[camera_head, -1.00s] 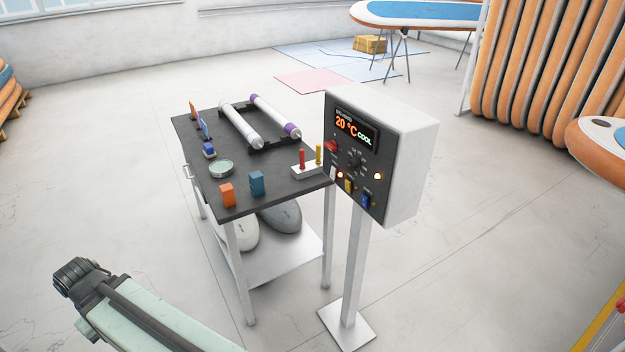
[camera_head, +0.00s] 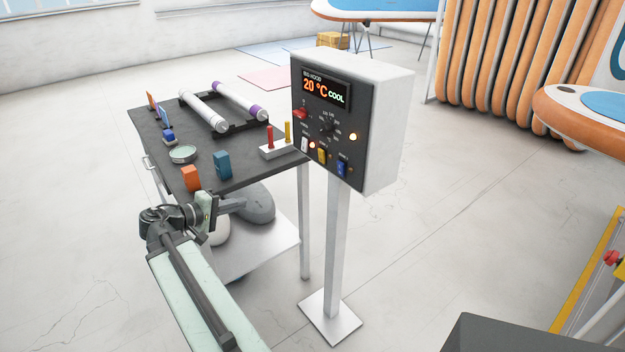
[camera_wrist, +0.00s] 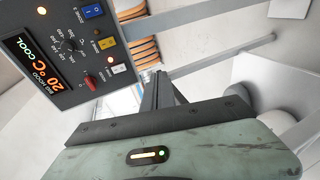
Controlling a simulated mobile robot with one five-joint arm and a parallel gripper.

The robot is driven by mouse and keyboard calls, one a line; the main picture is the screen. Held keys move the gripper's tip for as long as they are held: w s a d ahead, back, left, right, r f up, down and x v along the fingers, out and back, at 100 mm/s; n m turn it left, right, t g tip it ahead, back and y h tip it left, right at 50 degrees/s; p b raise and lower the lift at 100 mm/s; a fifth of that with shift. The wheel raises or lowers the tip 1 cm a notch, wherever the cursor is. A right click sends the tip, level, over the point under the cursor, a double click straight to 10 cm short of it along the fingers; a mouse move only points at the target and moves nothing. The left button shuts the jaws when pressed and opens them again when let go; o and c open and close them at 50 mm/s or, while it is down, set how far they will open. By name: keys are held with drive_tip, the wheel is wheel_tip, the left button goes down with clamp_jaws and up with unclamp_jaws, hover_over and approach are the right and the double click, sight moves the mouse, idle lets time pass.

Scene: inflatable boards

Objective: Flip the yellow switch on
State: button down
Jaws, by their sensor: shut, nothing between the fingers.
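The yellow switch (camera_head: 322,156) sits low on the dark face of the control box (camera_head: 392,130), between a white switch (camera_head: 304,145) and a blue switch (camera_head: 341,168). In the wrist view the yellow switch (camera_wrist: 106,43) appears at upper left, with the picture turned sideways. I cannot tell which way it is tipped. My gripper (camera_head: 240,204) is shut and empty, in front of the table, left of and below the panel, apart from it. In the wrist view my gripper (camera_wrist: 158,78) points away, with the switches to its left.
The box stands on a white post (camera_head: 333,250). Its display (camera_head: 324,90) reads 20 °C COOL; a red knob (camera_head: 300,113) and dial (camera_head: 328,125) are below. The dark table (camera_head: 235,170) beside it holds blocks, rollers and a small lever stand (camera_head: 283,148).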

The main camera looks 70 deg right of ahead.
sight(321, 154)
drive_tip(key=s+d+r+m+g+h+b, duration=0.1)
drive_tip(key=s+d+r+g+h+b, duration=0.1)
drive_tip(key=s+d+r, duration=0.4)
drive_tip(key=s+d+g+h, duration=0.1)
drive_tip(key=s+g, duration=0.1)
drive_tip(key=shift+s, duration=0.35)
drive_tip(key=shift+d, duration=0.15)
drive_tip(key=x, duration=0.4)
drive_tip(key=p+x, duration=0.1)
drive_tip(key=x, duration=0.9)
drive_tip(key=shift+r+p, duration=0.25)
drive_tip(key=shift+p, duration=0.15)
